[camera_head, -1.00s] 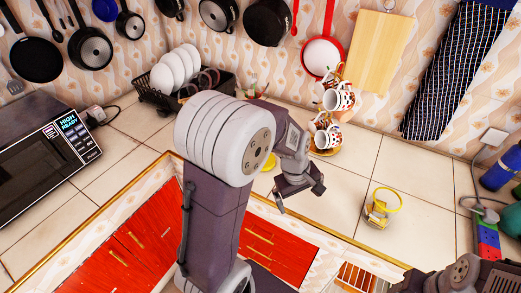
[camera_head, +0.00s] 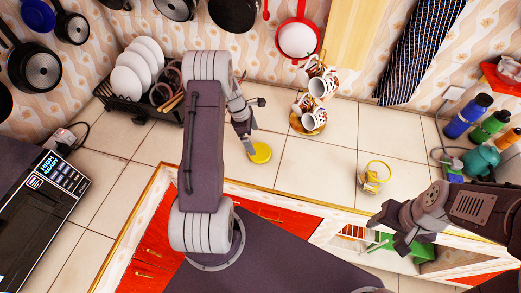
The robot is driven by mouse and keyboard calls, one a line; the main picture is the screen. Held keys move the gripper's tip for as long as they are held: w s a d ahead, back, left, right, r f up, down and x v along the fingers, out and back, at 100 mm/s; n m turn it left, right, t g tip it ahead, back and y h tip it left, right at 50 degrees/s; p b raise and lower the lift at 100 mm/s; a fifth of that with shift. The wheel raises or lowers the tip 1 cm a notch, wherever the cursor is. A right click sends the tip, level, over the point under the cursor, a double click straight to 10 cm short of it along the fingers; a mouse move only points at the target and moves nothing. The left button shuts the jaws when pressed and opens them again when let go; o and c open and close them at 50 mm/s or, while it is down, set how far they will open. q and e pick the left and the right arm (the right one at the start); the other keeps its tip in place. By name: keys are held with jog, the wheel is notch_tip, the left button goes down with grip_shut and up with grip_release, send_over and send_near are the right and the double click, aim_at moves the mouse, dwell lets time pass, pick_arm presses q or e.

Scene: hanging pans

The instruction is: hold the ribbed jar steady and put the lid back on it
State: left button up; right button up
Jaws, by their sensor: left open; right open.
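The ribbed jar (camera_head: 374,178) is clear with a yellow rim. It stands upright and open on the tiled counter, right of centre. The lid (camera_head: 260,153) is a round yellow disc lying flat on the counter, left of the jar and apart from it. My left gripper (camera_head: 254,128) is open, close beside the lid at its upper left; I cannot tell whether it touches it. My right gripper (camera_head: 385,236) is open and empty, in front of the jar near the counter's front edge, apart from the jar.
A mug tree with patterned mugs (camera_head: 320,86) stands behind, between lid and jar. A dish rack (camera_head: 132,108) with plates is at the back left, a microwave (camera_head: 45,190) at the left. Bottles (camera_head: 468,115) and a teal kettle (camera_head: 482,160) stand at the right. Counter between lid and jar is clear.

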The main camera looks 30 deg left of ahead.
aim_at(259, 151)
pick_arm(q)
jog(key=shift+a+f+p, duration=0.3)
jog(key=shift+a+f, duration=0.1)
jog(key=shift+f, duration=0.35)
jog(key=shift+p+x, duration=0.3)
jog(key=shift+x, duration=0.65)
jog(key=shift+d+f, duration=0.25)
jog(key=shift+d, duration=0.2)
jog(key=shift+a, duration=0.15)
jog(key=shift+w+f, duration=0.1)
jog(key=shift+f, duration=0.2)
jog(key=x, duration=0.1)
jog(key=p+x, duration=0.2)
jog(key=x, duration=0.1)
jog(key=shift+w+d+r, duration=0.1)
jog(key=shift+d+r, duration=0.05)
jog(key=shift+d, duration=0.1)
jog(key=shift+w+f, duration=0.1)
jog(key=shift+f, duration=0.3)
pick_arm(e)
jog(key=r, duration=0.3)
jog(key=shift+s+a, duration=0.1)
jog(key=shift+a, duration=0.3)
jog(key=shift+r, duration=0.1)
